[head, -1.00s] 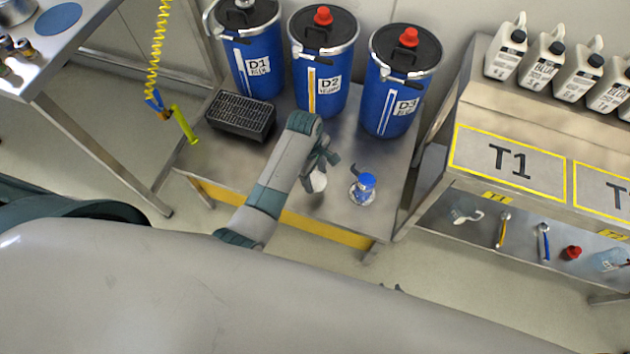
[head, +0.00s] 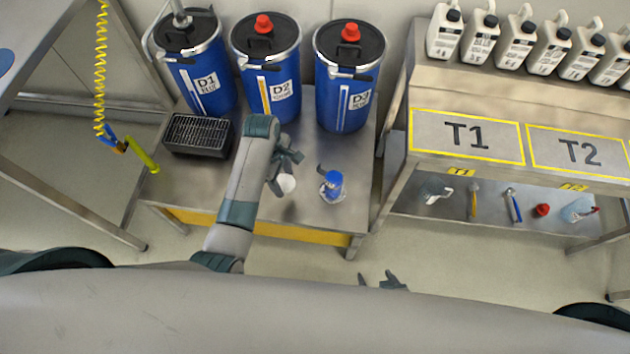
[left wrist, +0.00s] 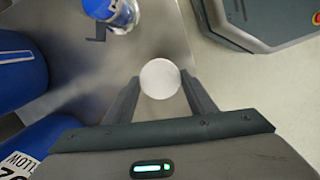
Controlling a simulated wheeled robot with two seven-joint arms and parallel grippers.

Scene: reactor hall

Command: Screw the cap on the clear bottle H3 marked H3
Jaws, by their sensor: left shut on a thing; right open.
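My left gripper (head: 287,178) is shut on a white round cap (head: 287,184), held over the front part of the steel table. In the left wrist view the cap (left wrist: 160,79) shows as a plain white disc between the fingertips. A small bottle (head: 332,186), blue above with a clear lower part, stands on the table just right of the cap, apart from it. It is cut off at the top of the left wrist view (left wrist: 115,12). I cannot read an H3 mark on it. My right gripper (head: 380,278) is open and empty, low in front of the table.
Blue drums D1 (head: 200,85), D2 (head: 268,100) and D3 (head: 344,105) stand behind. A black grated box (head: 197,135) sits at left on the table (head: 180,187). A dark bracket is beside the bottle. A bench marked T1 and T2 (head: 468,138) is at right, with jugs above.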

